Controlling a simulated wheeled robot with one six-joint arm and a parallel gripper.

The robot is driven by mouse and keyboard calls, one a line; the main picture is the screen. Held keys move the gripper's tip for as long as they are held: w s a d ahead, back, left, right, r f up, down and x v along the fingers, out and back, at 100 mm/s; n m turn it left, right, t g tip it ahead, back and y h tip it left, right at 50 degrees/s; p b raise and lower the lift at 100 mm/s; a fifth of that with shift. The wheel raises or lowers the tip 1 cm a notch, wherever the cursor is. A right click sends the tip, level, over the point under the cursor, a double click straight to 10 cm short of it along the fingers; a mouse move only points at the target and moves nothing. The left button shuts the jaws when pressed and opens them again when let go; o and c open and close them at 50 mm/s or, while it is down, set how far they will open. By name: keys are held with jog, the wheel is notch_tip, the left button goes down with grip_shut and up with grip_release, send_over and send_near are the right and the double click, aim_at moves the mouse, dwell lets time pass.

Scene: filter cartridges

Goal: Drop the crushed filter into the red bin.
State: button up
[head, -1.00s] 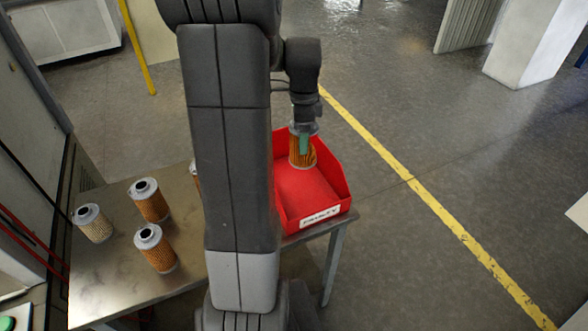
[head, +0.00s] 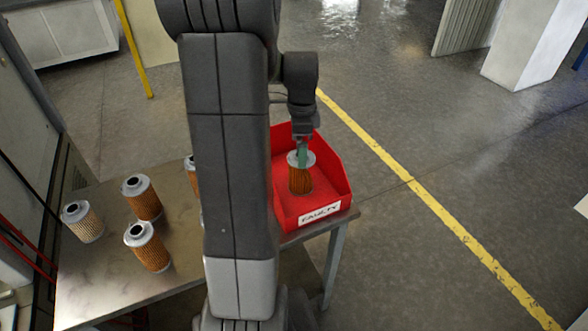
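The filter cartridge (head: 300,182), orange pleated with a pale metal end cap, stands about upright inside the red bin (head: 322,198), toward its back. No crushed spot can be made out at this size. My gripper (head: 303,158) points down right over the filter, and its teal finger overlaps the cap. The filter sits lower relative to the finger than before, so the gripper looks open and off its body. The far finger is hidden. The bin has a white "FAULTY" label on its front.
Several other filters stand on the metal table (head: 105,280): a paler one (head: 84,222), two orange ones (head: 144,200) (head: 150,248), and another partly behind my arm. The bin is at the table's right end. Open floor lies to the right.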

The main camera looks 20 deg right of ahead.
jog(key=shift+r, duration=0.1)
notch_tip(320, 180, up, 14)
dwell(0.5)
jog(key=shift+f, duration=0.25)
notch_tip(320, 180, down, 13)
jog(key=shift+f+p, duration=0.15)
jog(key=shift+p, duration=0.15)
jog(key=shift+r+p, duration=1.2)
jog(key=shift+r, duration=0.5)
